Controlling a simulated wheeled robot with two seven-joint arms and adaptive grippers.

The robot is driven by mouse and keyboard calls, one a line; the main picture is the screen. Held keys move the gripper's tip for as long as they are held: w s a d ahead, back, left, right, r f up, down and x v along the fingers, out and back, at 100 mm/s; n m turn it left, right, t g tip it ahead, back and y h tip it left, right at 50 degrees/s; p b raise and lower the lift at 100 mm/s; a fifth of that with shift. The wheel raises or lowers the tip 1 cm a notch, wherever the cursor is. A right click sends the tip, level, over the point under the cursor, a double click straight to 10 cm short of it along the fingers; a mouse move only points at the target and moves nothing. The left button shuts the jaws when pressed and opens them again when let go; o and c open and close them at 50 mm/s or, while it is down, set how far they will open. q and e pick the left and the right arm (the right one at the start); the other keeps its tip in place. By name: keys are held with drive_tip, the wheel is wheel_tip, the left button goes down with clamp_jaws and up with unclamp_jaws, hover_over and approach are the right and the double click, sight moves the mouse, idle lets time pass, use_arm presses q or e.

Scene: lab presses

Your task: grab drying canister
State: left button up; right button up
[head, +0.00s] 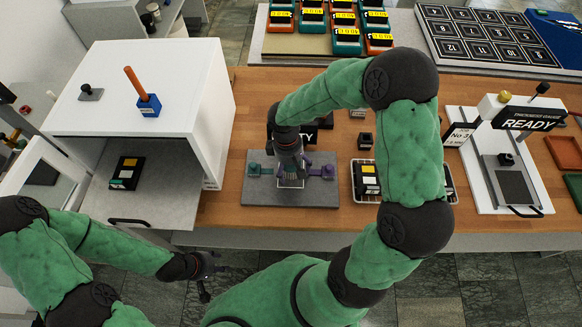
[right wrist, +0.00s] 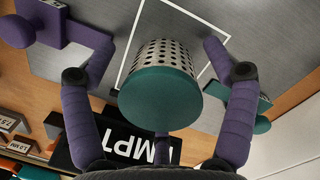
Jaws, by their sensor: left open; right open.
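The drying canister (right wrist: 160,90) has a perforated silver body and a teal lid, seen close up in the right wrist view. It stands on a grey plate (head: 262,195) with a white outline, and in the head view my right gripper hides most of it. My right gripper (head: 290,175) is over the canister, its purple fingers (right wrist: 160,75) open and spread on both sides of it. Visible gaps separate the fingers from the canister. My left gripper (head: 207,272) is open and empty, low in front of the table's edge.
A white open cabinet (head: 205,75) holding a dark box (head: 127,173) stands left. A white tray (head: 452,184) with dark items lies right of the plate, near the thickness gauge (head: 515,185). An EMPTY sign (right wrist: 125,145) lies beside the canister.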

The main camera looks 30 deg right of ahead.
drive_tip(key=c, duration=1.3)
drive_tip(key=shift+o, duration=0.2)
drive_tip(key=shift+r, duration=0.1)
